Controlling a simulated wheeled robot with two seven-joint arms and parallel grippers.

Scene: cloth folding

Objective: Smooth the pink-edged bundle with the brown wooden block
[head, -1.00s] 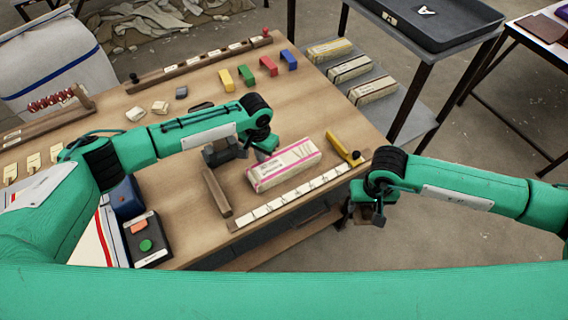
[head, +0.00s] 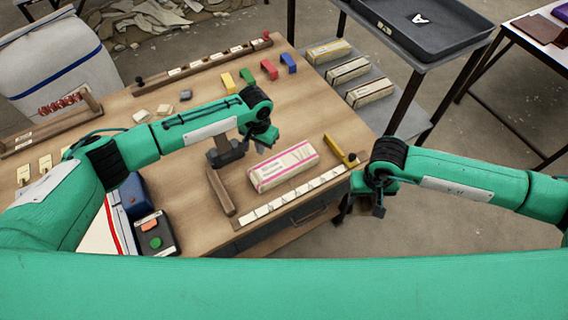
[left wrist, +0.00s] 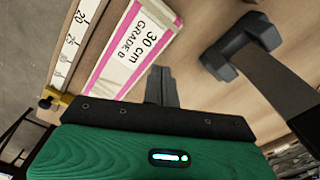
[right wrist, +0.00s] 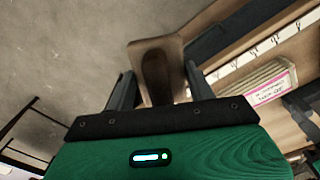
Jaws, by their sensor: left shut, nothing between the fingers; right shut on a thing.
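The pink-edged bundle (head: 283,167) is a pale box-like pack lying on the table near its front edge. It also shows in the left wrist view (left wrist: 132,42) and the right wrist view (right wrist: 272,82). My right gripper (head: 372,203) is off the table's front right corner, to the right of the bundle and apart from it. In the right wrist view it is shut on the brown wooden block (right wrist: 160,68). My left gripper (head: 264,142) is shut and empty above the table, just behind the bundle's left part. Its fingers (left wrist: 162,86) show together beside the bundle.
A marked white ruler strip (head: 295,193) with a yellow piece (head: 340,150) runs in front of the bundle. A wooden bar (head: 220,190) lies left of it. A dark grey tool (head: 225,153) stands close to my left gripper. Several coloured blocks (head: 269,70) stand behind.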

